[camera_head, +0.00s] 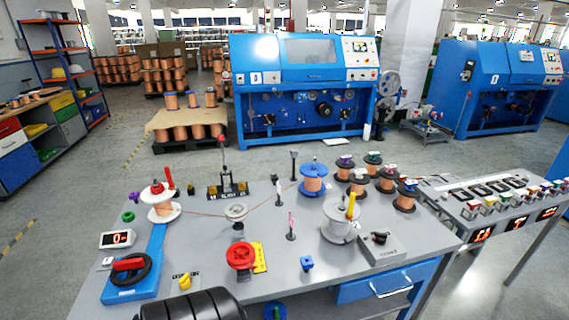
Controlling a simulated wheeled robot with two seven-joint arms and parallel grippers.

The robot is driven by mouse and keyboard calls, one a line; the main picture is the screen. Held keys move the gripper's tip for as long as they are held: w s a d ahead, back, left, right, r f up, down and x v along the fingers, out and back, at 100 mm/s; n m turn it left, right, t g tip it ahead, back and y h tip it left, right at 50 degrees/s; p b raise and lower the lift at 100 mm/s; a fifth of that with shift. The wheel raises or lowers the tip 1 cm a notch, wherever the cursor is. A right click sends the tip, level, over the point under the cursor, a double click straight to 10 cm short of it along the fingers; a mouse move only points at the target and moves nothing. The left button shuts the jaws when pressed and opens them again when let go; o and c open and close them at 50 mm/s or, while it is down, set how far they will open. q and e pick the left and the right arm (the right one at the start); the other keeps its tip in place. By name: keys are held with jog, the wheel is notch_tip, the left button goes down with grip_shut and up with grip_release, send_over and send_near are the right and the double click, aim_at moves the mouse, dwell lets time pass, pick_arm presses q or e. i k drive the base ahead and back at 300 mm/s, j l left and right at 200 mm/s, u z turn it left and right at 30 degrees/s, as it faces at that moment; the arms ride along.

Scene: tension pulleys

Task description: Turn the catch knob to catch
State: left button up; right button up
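A grey box with a black knob (380,238) stands at the right front of the grey table (330,270). The lettering on the box is too small to read, so I cannot tell for sure whether this is the catch knob or how it is set. A red round knob (240,255) with a yellow plate (259,257) beside it is at the front middle. A blue base (135,287) at the left front carries a black ring and a red handle (129,264). Neither of my grippers shows in the head view.
Copper wire runs from the left spool (160,206) past a small pulley (236,211) to the blue spool (313,180). A white spool (341,225) stands just left of the grey box. Several black-flanged spools (405,198) stand behind it. A black ribbed cylinder (190,305) covers the near edge.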

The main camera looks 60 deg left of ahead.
aim_at(185, 283)
jog(key=u, duration=2.85)
